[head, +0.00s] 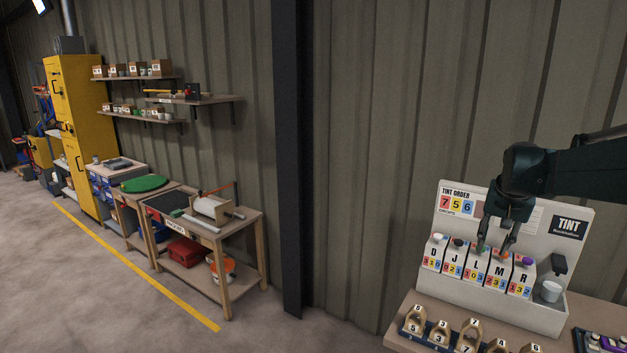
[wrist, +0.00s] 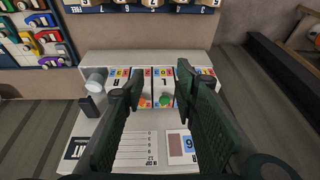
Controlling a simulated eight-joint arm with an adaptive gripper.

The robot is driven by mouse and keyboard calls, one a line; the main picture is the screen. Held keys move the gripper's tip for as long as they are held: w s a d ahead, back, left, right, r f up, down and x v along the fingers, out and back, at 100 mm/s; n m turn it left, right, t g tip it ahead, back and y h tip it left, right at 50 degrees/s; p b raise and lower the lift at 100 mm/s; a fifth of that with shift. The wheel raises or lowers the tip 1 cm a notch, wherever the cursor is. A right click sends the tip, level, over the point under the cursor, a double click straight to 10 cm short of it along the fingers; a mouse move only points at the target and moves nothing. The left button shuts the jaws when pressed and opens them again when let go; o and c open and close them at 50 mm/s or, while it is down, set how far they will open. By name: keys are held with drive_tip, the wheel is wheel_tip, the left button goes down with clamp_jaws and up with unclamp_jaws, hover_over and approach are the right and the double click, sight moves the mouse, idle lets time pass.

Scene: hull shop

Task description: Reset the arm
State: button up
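My gripper (head: 494,250) hangs from the dark arm in front of the tint station (head: 553,318) at the right of the head view. Its fingers point down over the middle dispensers. In the wrist view the two fingers of my gripper (wrist: 160,72) are spread apart with no object gripped. A green cap (wrist: 165,101) and an orange cap (wrist: 144,101) show between and below them. I cannot tell whether a finger touches a cap. The dispensers are lettered D, J, L, M and R, with coloured digits; the fingers hide some cap tops.
A sign reads TINT ORDER 7 5 6 (head: 458,204). Numbered wooden holders (head: 471,333) stand in front. A workbench (head: 255,216), shelves and a yellow cabinet (head: 78,120) are far left, beyond open floor.

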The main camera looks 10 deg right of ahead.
drive_tip(key=s+a+r+n+t, duration=0.15)
drive_tip(key=s+a, duration=0.25)
drive_tip(key=a, duration=1)
drive_tip(key=s+a+f+n+t, duration=0.1)
drive_tip(key=s+a+n, duration=0.25)
drive_tip(key=a, duration=0.95)
drive_tip(key=s+a+f+n+t+y, duration=0.1)
drive_tip(key=s+a+f+n, duration=0.1)
drive_tip(key=s+a, duration=0.5)
drive_tip(key=s+a+f+n+y+p, duration=0.1)
drive_tip(key=s+a+f, duration=0.4)
drive_tip(key=a, duration=0.6)
drive_tip(key=shift+s+a+f+n+t, duration=0.2)
drive_tip(key=shift+s+a+n+t, duration=0.25)
drive_tip(key=shift+s, duration=0.75)
